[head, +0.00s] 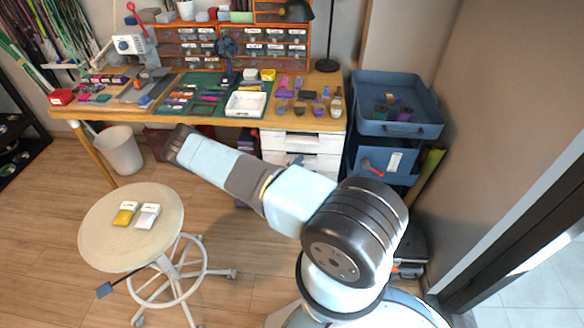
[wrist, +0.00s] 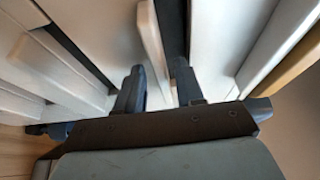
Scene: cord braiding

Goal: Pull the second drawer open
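The white drawer unit (head: 333,128) stands under the right end of the wooden table. Its upper drawer front (head: 290,141) and the second drawer front (head: 325,161) show in the head view; the lower part is hidden behind my arm. My gripper (wrist: 159,70) shows in the wrist view with its two dark fingers apart. A white handle-like strip (wrist: 154,45) reaches into the gap between the fingers, with room visible on its right side. I cannot tell whether a finger touches it, nor which drawer it belongs to. Both drawers in the head view look shut.
Blue bins (head: 399,126) stand right of the drawer unit. A round stool (head: 105,238) with two small packets is at the left, and a white waste bin (head: 119,150) stands under the table. Open floor (head: 215,222) lies between stool and arm.

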